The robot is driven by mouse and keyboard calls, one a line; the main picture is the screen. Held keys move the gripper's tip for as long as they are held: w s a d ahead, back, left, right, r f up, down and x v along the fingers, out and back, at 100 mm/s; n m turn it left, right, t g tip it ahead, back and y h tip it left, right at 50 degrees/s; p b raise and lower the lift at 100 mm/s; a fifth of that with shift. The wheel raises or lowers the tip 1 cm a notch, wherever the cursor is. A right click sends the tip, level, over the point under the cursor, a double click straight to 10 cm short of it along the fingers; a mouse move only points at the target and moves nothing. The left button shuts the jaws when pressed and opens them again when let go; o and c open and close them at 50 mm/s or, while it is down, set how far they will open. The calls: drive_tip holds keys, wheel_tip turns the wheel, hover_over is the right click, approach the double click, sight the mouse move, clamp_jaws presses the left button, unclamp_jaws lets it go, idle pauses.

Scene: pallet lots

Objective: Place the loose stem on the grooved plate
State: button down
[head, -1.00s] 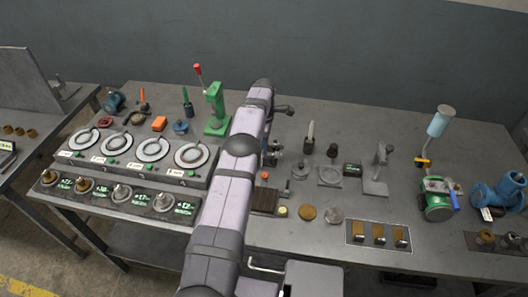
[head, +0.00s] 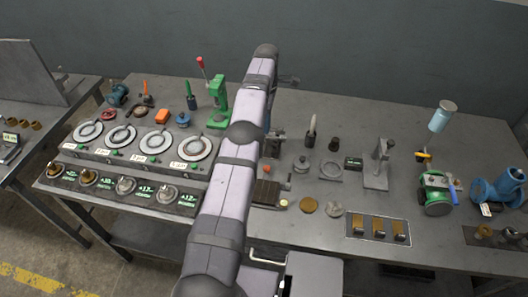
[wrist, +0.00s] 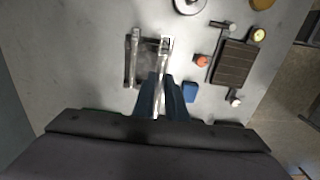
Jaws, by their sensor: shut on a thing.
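The grooved plate (wrist: 234,62) is a dark rectangle with lengthwise lines, right of my gripper in the wrist view. In the head view the plate (head: 266,192) lies near the front edge, just right of my arm. My gripper (wrist: 161,82) is shut on a slim bright metal piece, seemingly the stem (wrist: 163,62). Its upper end shows beyond the fingers, over a dark block; whether it touches the block I cannot tell. A similar metal bar (wrist: 134,58) stands left of it, apart from the fingers. In the head view my arm hides the fingers and stem.
Near the grooved plate are a red knob (wrist: 202,61), a blue block (wrist: 190,92), a small hammer-shaped part (wrist: 222,26) and a yellow knob (wrist: 258,35). A green press (head: 217,100) stands left of my arm. A tray with brass blocks (head: 360,238) lies right.

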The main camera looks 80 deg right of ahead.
drive_tip(key=shift+r, duration=0.15)
drive_tip(key=shift+a+r+m, duration=0.5)
drive_tip(key=shift+a+m, duration=0.2)
drive_tip(key=shift+m, duration=0.4)
drive_tip(key=m, duration=0.7)
hover_over(262, 191)
drive_tip(key=shift+f, duration=3.6)
drive_tip(key=shift+f+p, duration=0.35)
drive_tip(key=shift+f, duration=1.2)
drive_tip(key=shift+f, duration=0.1)
drive_tip(key=shift+f, duration=0.15)
drive_tip(key=c, duration=1.8)
unclamp_jaws()
